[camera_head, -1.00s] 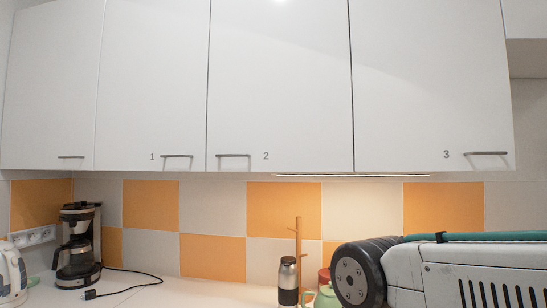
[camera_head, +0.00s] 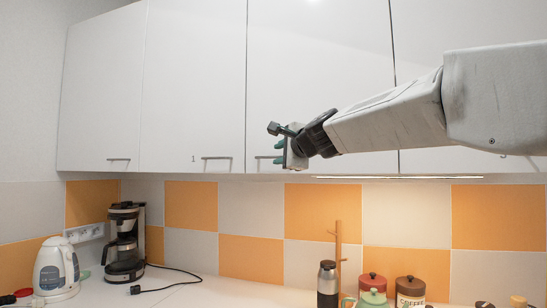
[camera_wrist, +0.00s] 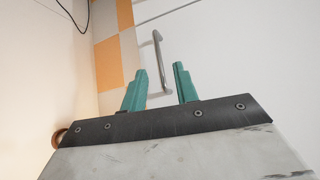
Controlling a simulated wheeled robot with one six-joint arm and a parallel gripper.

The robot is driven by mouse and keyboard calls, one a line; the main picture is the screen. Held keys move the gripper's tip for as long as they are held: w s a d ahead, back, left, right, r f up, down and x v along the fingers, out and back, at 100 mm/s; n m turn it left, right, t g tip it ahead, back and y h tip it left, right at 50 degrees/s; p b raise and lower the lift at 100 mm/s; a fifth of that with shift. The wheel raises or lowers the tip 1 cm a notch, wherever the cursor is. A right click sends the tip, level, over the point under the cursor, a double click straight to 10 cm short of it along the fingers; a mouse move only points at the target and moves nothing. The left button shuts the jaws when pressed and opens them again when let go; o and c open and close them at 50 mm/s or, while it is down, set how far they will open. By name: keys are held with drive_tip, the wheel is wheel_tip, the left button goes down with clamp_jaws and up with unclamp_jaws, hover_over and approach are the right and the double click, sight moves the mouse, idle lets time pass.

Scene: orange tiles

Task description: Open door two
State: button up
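Door two (camera_head: 320,60) is a white upper cabinet door, and it is shut. Its grey bar handle (camera_head: 262,157) is at its lower left corner, partly hidden behind my gripper (camera_head: 276,145); its number is hidden too. In the wrist view the handle (camera_wrist: 158,55) runs between the two green fingers of my gripper (camera_wrist: 160,68), which are apart. My gripper is open, with nothing held. I cannot tell whether the fingers are level with the bar or still short of it.
Door one's handle (camera_head: 216,158) is close by on the left. Below, the counter holds a kettle (camera_head: 55,268), a coffee maker (camera_head: 125,245), a steel bottle (camera_head: 327,284), a wooden stand (camera_head: 338,250) and several canisters (camera_head: 410,290). The space before the doors is otherwise clear.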

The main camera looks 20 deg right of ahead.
sight(271, 157)
drive_tip(key=shift+x, duration=1.9)
